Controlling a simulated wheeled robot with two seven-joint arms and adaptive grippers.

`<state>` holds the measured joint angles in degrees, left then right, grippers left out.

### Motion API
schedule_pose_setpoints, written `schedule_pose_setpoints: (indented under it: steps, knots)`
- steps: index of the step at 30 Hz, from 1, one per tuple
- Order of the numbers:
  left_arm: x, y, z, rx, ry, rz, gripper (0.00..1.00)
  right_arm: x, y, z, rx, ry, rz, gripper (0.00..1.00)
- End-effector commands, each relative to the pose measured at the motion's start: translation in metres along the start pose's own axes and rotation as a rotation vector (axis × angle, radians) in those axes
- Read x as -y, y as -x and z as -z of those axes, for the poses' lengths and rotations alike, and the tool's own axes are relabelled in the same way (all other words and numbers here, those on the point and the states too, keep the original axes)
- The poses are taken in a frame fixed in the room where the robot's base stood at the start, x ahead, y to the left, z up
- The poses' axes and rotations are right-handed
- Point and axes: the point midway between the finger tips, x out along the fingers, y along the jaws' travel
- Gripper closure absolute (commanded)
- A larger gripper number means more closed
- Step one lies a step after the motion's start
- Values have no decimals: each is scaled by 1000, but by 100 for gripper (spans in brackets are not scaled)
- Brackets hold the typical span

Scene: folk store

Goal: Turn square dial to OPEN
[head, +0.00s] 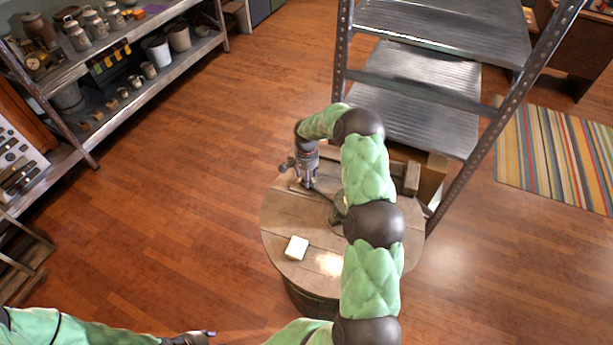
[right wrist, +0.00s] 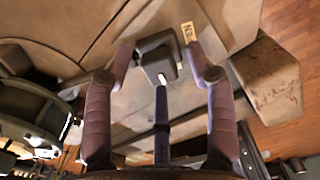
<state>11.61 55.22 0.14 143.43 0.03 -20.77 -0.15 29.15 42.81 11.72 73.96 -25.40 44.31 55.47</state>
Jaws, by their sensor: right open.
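The square dial (right wrist: 156,62) is a small dark block with a white mark, seen in the right wrist view. My right gripper (right wrist: 160,70) is open, with its pinkish-purple fingers on either side of the dial and a bluish finger below it in the picture. I cannot tell whether any finger touches it. A pale label (right wrist: 188,32) with dark letters, only partly readable, lies near the right fingertip. In the head view my right gripper (head: 308,182) points down at the round wooden top; the dial cannot be made out there. My left gripper (head: 195,339) is at the bottom edge, partly cut off.
The round wooden barrel top (head: 278,215) carries a white block (head: 296,248). A metal shelf unit (head: 480,140) stands behind it at the right. Another shelf (head: 115,105) with pots is at the left. The wooden floor (head: 180,190) between is clear.

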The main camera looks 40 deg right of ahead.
Motion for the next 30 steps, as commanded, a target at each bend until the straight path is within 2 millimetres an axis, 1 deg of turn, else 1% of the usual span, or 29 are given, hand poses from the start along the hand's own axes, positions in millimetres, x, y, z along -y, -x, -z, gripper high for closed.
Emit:
schedule_pose_setpoints:
  steps: [1, 2, 3, 5, 6, 7, 8, 14, 20, 26, 30]
  knots:
    - [0, 0, 0, 0, 0, 0, 60, 0, 0, 0, 0, 0, 0, 44]
    - [0, 0, 0, 0, 0, 0, 60, 0, 0, 0, 0, 0, 0, 49]
    - [0, 0, 0, 0, 0, 0, 60, 0, 0, 0, 0, 0, 0, 61]
    - [0, 0, 0, 0, 0, 0, 60, 0, 0, 0, 0, 0, 0, 78]
    - [0, 0, 0, 0, 0, 0, 60, 0, 0, 0, 0, 0, 0, 89]
    - [0, 0, 0, 0, 0, 0, 60, 0, 0, 0, 0, 0, 0, 97]
    - [0, 0, 0, 0, 0, 0, 60, 0, 0, 0, 0, 0, 0, 100]
    - [0, 0, 0, 0, 0, 0, 60, 0, 0, 0, 0, 5, 0, 100]
    - [0, 0, 0, 0, 0, 0, 60, 0, 0, 0, 1, 54, 0, 100]
    - [0, 0, 0, 0, 0, 0, 60, 0, 0, 0, 0, 176, 0, 100]
    - [0, 0, 0, 0, 0, 0, 60, 0, 0, 0, 1, 299, 0, 100]
